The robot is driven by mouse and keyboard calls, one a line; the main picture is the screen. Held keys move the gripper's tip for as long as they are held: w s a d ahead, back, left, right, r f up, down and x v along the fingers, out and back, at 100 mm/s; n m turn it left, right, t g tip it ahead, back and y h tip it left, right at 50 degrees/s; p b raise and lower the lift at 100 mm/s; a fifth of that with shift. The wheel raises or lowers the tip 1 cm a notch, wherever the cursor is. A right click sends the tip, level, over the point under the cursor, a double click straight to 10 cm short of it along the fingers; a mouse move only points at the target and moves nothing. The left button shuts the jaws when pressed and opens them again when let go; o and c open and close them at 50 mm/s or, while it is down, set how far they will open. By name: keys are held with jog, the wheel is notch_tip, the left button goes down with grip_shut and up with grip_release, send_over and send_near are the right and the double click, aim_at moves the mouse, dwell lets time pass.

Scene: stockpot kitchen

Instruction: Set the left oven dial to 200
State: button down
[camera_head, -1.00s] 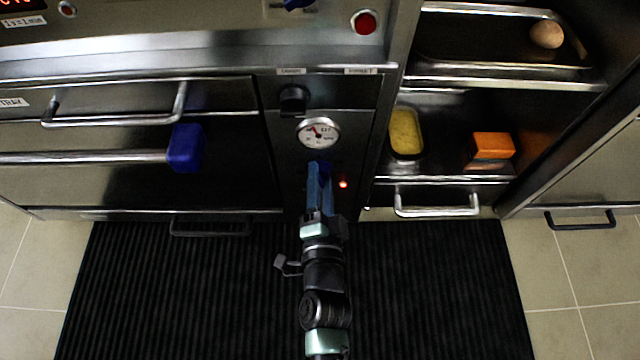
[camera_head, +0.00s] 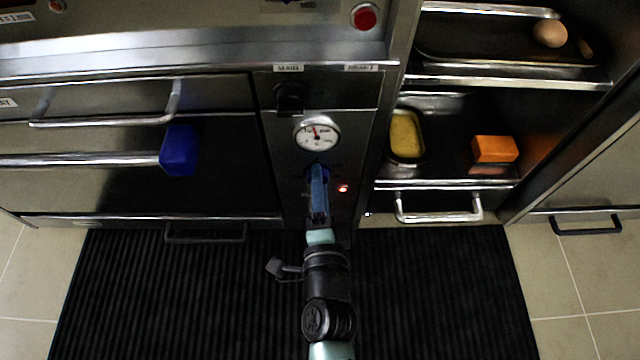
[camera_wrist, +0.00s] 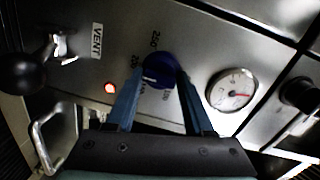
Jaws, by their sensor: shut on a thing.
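The blue oven dial (camera_wrist: 160,72) sits on the steel panel between the two blue fingers of my gripper (camera_wrist: 160,78). A white mark shows on its lower left part. Printed numbers ring it, with 250 above and one that looks like 200 at the upper left, partly behind a finger. I cannot read exactly which number the mark meets. In the head view, my gripper (camera_head: 318,178) is shut on the dial (camera_head: 322,169), below the round gauge (camera_head: 317,134). The fingers hide most of the dial there.
A red lamp (camera_head: 343,188) glows right of the dial. A black knob (camera_head: 289,98) sits above the gauge. A blue block-shaped end (camera_head: 179,150) on a bar is at left. Open shelves at right hold a yellow-filled pan (camera_head: 406,134), an orange block (camera_head: 494,149) and an egg (camera_head: 550,33).

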jog(key=shift+c, duration=1.5)
grip_release()
jog(key=shift+s, duration=0.15)
jog(key=s+r+p, duration=0.1)
jog(key=s+p, duration=0.2)
jog(key=s, duration=0.9)
jog(key=shift+s+d+p, duration=0.25)
jog(key=shift+s+p, duration=0.1)
jog(key=shift+p, duration=0.05)
